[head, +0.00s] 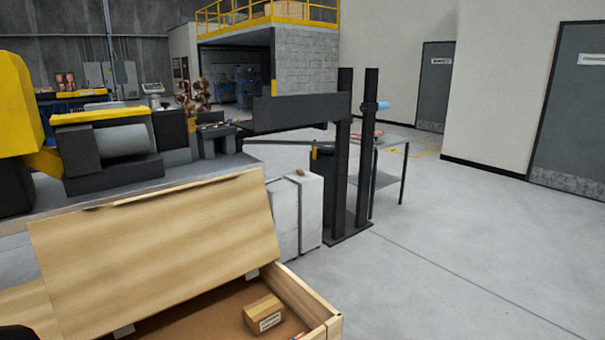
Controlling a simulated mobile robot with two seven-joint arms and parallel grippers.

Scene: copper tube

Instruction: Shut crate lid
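The wooden crate (306,298) stands at the bottom of the head view, cut off by the lower edge. Its lid (160,250) is raised and tilted, leaning up at the back left, so the crate is open. The lid's upper edge looks rough. A small cardboard box with a white label (263,313) lies inside on the brown crate floor (205,322). Neither gripper can be made out. A small black shape shows at the bottom left corner, too cut off to identify.
A machine with a grey roller and yellow top (110,140) stands behind the lid. White cabinets (298,215) and a dark post frame (362,160) stand behind the crate, with a table (395,140) beyond. The concrete floor (460,240) at right is clear.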

